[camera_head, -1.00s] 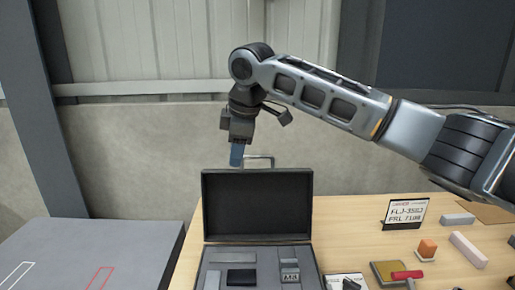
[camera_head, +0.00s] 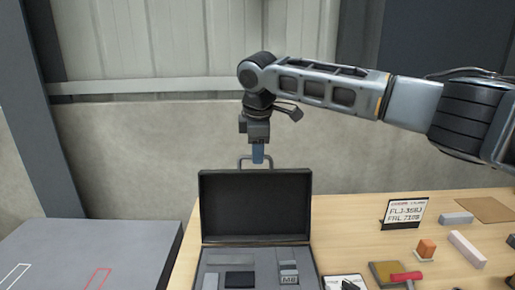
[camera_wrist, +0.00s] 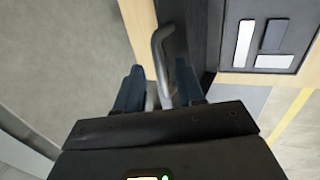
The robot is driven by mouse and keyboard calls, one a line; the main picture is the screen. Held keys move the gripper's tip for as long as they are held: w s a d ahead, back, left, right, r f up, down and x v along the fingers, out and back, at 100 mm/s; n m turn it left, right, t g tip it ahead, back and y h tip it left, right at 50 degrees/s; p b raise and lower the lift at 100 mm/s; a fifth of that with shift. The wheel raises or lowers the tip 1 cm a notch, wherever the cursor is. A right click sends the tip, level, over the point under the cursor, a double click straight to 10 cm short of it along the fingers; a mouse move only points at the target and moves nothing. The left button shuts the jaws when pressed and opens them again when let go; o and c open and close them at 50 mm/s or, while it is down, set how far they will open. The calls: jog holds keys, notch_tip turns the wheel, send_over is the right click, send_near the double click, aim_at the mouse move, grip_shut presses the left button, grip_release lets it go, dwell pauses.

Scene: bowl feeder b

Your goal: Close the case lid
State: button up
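The black case stands on the wooden table with its lid (camera_head: 256,205) open and upright. Its grey-lined base (camera_head: 212,258) holds several blocks and also shows in the wrist view (camera_wrist: 293,62). A metal handle (camera_head: 240,162) rises from the lid's top edge. My gripper (camera_head: 258,158) points down at the handle, above the lid. In the wrist view my gripper (camera_wrist: 158,88) is open, with its two blue fingers apart. The handle (camera_wrist: 158,55) runs between them, with a gap visible on the left side. I cannot tell whether the right finger touches it.
A grey surface (camera_head: 90,250) lies left of the table. A wall stands behind.

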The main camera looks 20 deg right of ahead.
jog(key=shift+f, duration=0.1)
grip_shut()
dwell(0.3)
dwell(0.4)
